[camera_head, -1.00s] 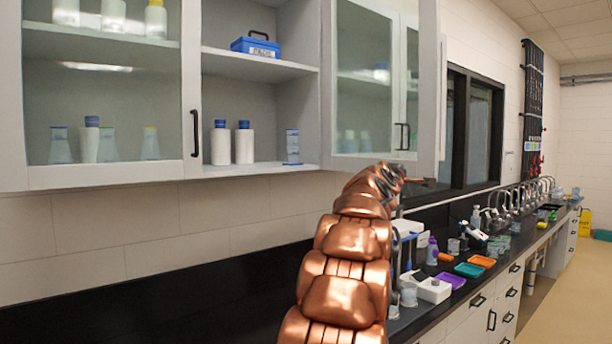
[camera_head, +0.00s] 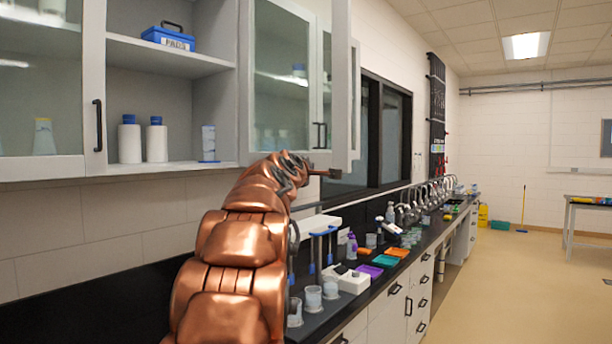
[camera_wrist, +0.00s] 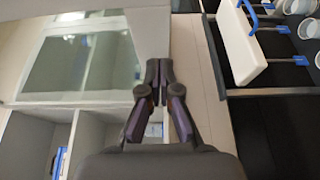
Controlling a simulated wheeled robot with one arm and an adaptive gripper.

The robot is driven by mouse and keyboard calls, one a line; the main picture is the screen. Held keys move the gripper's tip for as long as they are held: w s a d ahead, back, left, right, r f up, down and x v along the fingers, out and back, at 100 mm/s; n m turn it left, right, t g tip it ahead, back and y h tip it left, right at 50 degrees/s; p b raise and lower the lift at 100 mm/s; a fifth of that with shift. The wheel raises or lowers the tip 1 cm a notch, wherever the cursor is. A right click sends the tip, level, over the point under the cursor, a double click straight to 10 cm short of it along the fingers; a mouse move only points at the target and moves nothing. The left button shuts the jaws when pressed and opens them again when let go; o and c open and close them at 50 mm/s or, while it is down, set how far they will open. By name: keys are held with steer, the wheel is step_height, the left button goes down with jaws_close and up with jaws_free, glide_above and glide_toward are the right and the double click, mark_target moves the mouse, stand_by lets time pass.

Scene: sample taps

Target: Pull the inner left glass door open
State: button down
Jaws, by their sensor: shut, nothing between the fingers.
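A glass door (camera_head: 281,90) with a pale frame is on the wall cabinet, right of the open shelves. A black handle (camera_head: 320,136) is low at its right, beside a narrower pane. I cannot tell from here whether this door is fully closed. My gripper (camera_head: 330,173) is at the cabinet's bottom edge, right of and below that handle. In the wrist view the fingers (camera_wrist: 158,66) are together and empty, close to a pale panel. A glass pane (camera_wrist: 85,62) shows left of them. No handle shows in the wrist view, and contact with the panel is unclear.
A pale upright panel (camera_head: 342,85) stands right of the handle, above my gripper. Another glass door (camera_head: 40,90) is far left. Open shelves hold white bottles (camera_head: 129,139) and a blue box (camera_head: 168,38). Below, the black counter (camera_head: 311,325) carries taps, cups and trays.

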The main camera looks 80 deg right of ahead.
steer(key=s+a+b, duration=0.1)
steer(key=a+b, duration=0.1)
steer(key=a, duration=0.5)
steer(key=shift+s, duration=0.35)
